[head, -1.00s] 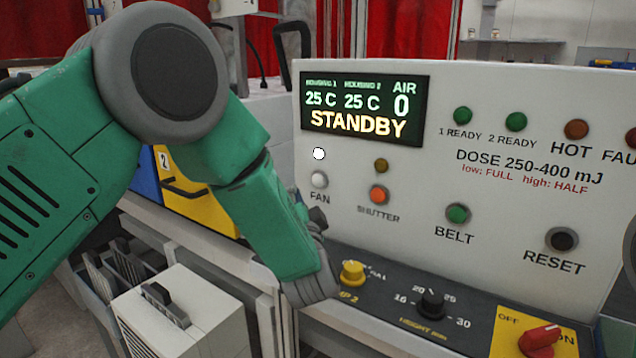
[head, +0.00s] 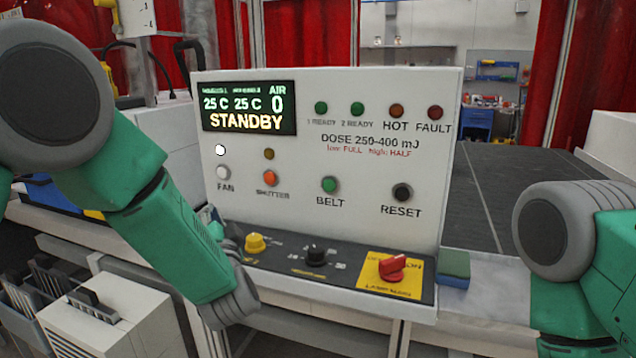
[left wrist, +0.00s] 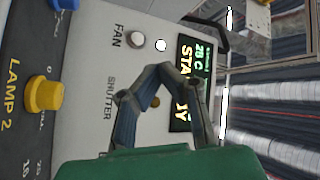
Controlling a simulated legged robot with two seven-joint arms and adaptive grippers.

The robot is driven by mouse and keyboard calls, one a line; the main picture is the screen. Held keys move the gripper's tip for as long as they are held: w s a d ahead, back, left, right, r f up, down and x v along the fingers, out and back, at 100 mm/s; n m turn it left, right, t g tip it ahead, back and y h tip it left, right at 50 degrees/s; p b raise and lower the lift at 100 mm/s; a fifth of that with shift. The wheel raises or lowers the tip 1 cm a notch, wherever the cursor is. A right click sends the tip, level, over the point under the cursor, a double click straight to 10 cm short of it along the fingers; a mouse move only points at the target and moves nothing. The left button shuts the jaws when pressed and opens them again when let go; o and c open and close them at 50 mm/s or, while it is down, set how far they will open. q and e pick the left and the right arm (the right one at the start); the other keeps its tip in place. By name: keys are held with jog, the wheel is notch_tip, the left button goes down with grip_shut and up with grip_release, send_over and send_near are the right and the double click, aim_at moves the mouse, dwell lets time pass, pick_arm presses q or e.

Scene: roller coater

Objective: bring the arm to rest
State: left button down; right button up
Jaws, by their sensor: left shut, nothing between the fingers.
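My left arm comes in from the left in the head view, and its gripper (head: 232,250) is mostly hidden behind its wrist, beside the yellow knob (head: 255,243). In the left wrist view the two fingers of my left gripper (left wrist: 159,76) come together with nothing between them, in front of the white control panel (left wrist: 98,70). The yellow LAMP 2 knob (left wrist: 44,95) stands to their left in that view. A link of my right arm (head: 572,232) shows at the right edge of the head view; its gripper is out of frame.
The control panel (head: 430,95) carries a display (head: 249,108) reading STANDBY, several lamps and buttons, a black knob (head: 315,255) and a red switch (head: 392,268). A white box (head: 120,325) stands low at left. A dark belt (head: 500,195) lies behind.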

pick_arm(q)
jog(key=s+a+f+g+h+b, duration=0.1)
jog(key=a+f+h, duration=0.1)
jog(key=f, duration=0.4)
jog(key=s+a+f+g+h, duration=0.1)
jog(key=a+f, duration=0.1)
jog(key=f, duration=0.3)
jog(key=s+f+n+g+h+b, duration=0.1)
jog(key=s+f+g+h+b, duration=0.15)
jog(key=s+f, duration=0.55)
jog(key=s+f+g+h+b, duration=0.1)
jog(key=s+f+g, duration=0.35)
jog(key=f, duration=0.85)
jog(key=s+a+f+n+g+b, duration=0.1)
jog(key=s+f+g, duration=0.2)
jog(key=s, duration=0.7)
jog(key=s+a+f+n+g+h+b, duration=0.1)
jog(key=s+f, duration=0.4)
jog(key=s, duration=0.5)
jog(key=s+a+f+n+g+b, duration=0.1)
jog(key=s+f+g, duration=0.4)
jog(key=s, duration=0.5)
jog(key=shift+a+n, duration=0.9)
jog(key=shift+n, duration=0.3)
pick_arm(e)
notch_tip(320, 180, down, 7)
jog(key=a, duration=0.1)
jog(key=shift+w+f, duration=0.2)
